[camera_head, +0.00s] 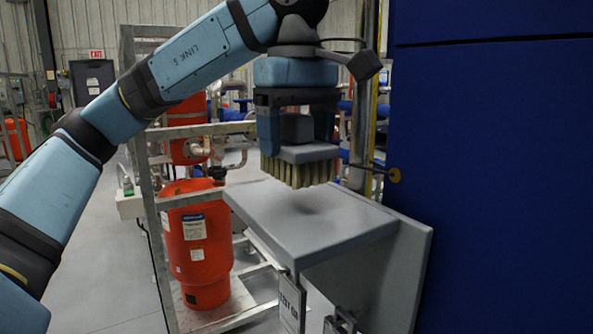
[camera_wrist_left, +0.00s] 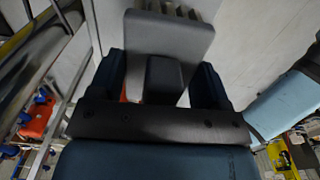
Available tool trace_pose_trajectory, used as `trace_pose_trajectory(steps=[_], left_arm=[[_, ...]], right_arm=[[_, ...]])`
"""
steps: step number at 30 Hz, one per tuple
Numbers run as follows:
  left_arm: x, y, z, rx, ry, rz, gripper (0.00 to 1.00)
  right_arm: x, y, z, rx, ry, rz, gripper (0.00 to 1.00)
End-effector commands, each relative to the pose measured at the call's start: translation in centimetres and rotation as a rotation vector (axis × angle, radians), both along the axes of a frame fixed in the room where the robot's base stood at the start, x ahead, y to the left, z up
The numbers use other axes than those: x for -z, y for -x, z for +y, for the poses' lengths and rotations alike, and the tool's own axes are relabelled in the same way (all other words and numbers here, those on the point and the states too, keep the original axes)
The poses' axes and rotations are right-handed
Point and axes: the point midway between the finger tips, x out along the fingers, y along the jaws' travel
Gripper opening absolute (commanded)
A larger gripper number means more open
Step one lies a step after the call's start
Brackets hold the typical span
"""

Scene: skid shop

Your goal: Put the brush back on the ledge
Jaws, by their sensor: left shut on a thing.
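The brush (camera_head: 308,154) has a grey block body with a smaller grey grip on top and pale bristles pointing down. My left gripper (camera_head: 297,134) is shut on the grip of the brush and holds it level above the grey ledge (camera_head: 335,232). A gap shows between the bristles and the ledge, with a soft shadow on the ledge below. In the left wrist view the brush (camera_wrist_left: 168,35) sits between the blue fingers of the left gripper (camera_wrist_left: 164,82), with a few bristle ends past its far edge. My right gripper is not in view.
A large blue cabinet (camera_head: 490,170) stands close on the right of the ledge. A red tank (camera_head: 197,245) inside a metal frame (camera_head: 155,215) stands to the left of the ledge. Open floor lies at far left.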

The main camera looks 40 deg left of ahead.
Motion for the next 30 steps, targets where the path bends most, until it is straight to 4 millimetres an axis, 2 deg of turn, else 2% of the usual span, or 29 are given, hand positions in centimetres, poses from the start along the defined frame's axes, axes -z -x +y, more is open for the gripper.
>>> trace_pose_trajectory(steps=[5, 12, 23, 24, 26, 30], left_arm=[[1.1, 0.0, 0.0, 0.002, 0.001, 0.001, 0.52], [3.9, 0.0, 0.0, 0.001, 0.001, 0.0, 0.52], [4.4, 0.0, 0.0, 0.001, 0.0, -0.001, 0.52], [4.2, 0.0, 0.0, 0.0, 0.0, -0.001, 0.8], [4.2, 0.0, 0.0, 0.0, 0.0, -0.001, 0.94], [4.2, 0.0, 0.0, 0.001, 0.0, -0.001, 0.96]], right_arm=[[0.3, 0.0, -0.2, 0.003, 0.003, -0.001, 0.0], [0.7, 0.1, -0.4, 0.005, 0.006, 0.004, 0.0], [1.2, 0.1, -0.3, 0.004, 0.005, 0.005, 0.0], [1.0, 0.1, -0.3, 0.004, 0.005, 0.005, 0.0], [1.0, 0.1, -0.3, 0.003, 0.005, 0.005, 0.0], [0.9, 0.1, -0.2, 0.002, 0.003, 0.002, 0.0]])
